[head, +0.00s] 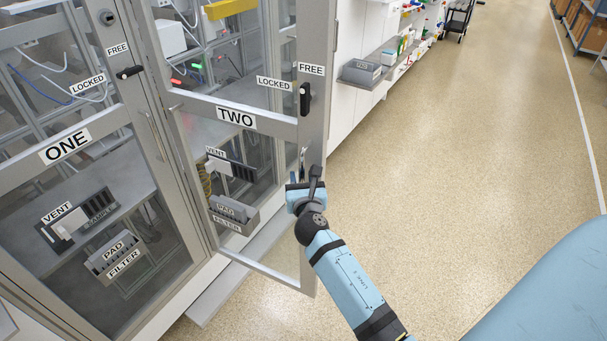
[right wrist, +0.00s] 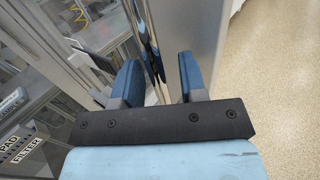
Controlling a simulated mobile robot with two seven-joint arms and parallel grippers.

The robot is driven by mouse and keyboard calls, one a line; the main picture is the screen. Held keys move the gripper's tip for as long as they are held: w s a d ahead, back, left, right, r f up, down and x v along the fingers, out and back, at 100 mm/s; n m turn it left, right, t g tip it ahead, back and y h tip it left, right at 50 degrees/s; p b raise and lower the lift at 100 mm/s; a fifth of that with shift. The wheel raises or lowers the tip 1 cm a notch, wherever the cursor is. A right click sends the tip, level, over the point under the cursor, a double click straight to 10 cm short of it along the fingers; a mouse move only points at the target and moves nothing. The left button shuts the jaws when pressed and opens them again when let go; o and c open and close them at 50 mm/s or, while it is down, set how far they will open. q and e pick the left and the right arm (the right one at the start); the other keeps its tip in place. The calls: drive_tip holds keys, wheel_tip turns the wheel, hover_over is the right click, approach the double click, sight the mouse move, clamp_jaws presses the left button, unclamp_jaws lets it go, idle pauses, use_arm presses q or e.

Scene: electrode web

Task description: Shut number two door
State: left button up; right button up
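The number two door (head: 236,118) is a grey-framed glass door labelled TWO. It stands ajar, its right edge swung out from the cabinet. Its black latch knob (head: 305,98) is upright, toward the FREE label. My right gripper (head: 304,180) is at the door's right edge, by the lower part of its upright metal handle (head: 303,158). In the right wrist view the blue fingers (right wrist: 158,80) are apart, with the handle bar (right wrist: 153,45) between them. A gap shows, and I cannot tell whether either finger touches it. My left gripper is not in view.
Door ONE (head: 68,148) on the left looks closed, its knob (head: 130,72) level beside LOCKED. A pale ledge (head: 212,300) runs along the cabinet base below door two. A grey wall bin (head: 362,74) is behind. The floor (head: 440,170) to the right is clear.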

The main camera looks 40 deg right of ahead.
drive_tip(key=shift+c, duration=0.4)
clamp_jaws()
drive_tip(key=shift+r, duration=0.1)
